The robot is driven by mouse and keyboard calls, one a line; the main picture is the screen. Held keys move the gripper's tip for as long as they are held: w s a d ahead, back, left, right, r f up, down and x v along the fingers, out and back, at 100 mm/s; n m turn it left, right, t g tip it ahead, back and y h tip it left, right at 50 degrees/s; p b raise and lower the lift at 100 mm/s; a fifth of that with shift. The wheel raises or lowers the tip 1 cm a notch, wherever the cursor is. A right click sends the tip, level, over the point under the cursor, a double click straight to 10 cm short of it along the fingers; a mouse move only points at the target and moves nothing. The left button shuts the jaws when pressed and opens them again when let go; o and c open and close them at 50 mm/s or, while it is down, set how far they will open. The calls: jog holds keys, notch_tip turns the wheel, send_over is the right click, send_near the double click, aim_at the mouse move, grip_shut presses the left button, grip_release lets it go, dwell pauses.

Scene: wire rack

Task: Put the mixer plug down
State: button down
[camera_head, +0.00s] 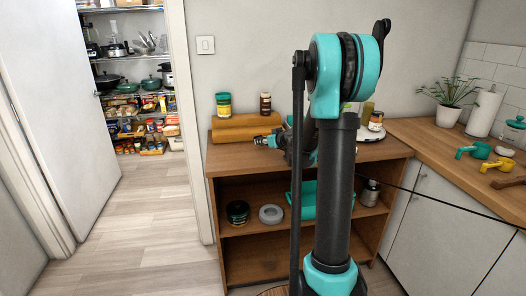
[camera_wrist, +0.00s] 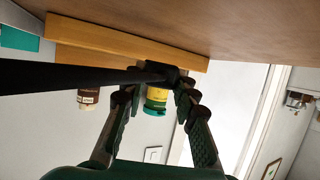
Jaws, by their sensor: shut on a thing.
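The mixer plug (camera_wrist: 165,73) is a dark piece between my fingertips in the wrist view, with a thick black cord or stem (camera_wrist: 70,76) running off to the left. My gripper (camera_wrist: 160,88) is shut on it. In the wrist view, which looks upside down, the gripper is close to the wooden cabinet top (camera_wrist: 235,25) and the plug seems clear of it. A thin black line, likely the cord (camera_head: 450,201), stretches to the right from behind my arm.
The right counter (camera_head: 440,158) holds a plant (camera_head: 449,100) and yellow and teal items. The front left cabinet top looks clear.

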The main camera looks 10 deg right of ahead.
aim_at(263, 155)
jog(key=shift+f, duration=2.3)
jog(key=shift+f, duration=0.1)
jog(key=c, duration=1.2)
grip_release()
